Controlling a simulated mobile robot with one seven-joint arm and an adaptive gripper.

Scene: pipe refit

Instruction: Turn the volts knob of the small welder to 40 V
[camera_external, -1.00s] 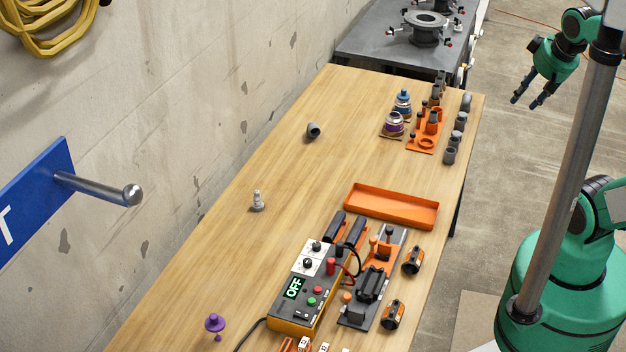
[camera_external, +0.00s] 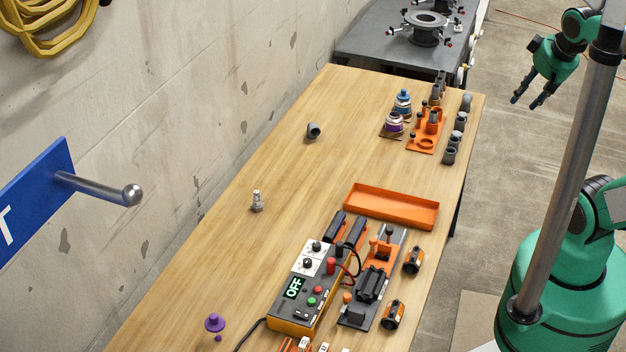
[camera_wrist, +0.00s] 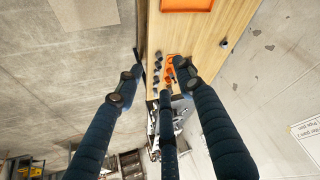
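The small welder (camera_external: 290,318) is a grey and orange box at the near end of the wooden table in the external view. Its display (camera_external: 293,288) reads OFF. A white panel on its top carries two black knobs, an upper knob (camera_external: 316,246) and a lower knob (camera_external: 307,263). Their labels are too small to read, so I cannot tell which is volts. My gripper (camera_external: 532,101) hangs at the upper right, beyond the table's right edge and far from the welder. Its dark fingers are spread and empty. They also show spread in the wrist view (camera_wrist: 158,85).
An orange tray (camera_external: 392,222) lies behind the welder. A fixture with black clamps (camera_external: 370,285) stands right of it, with orange-black cylinders (camera_external: 412,260) beside. Grey fittings (camera_external: 449,155) line the far right edge. The table's (camera_external: 230,260) left half is mostly clear.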

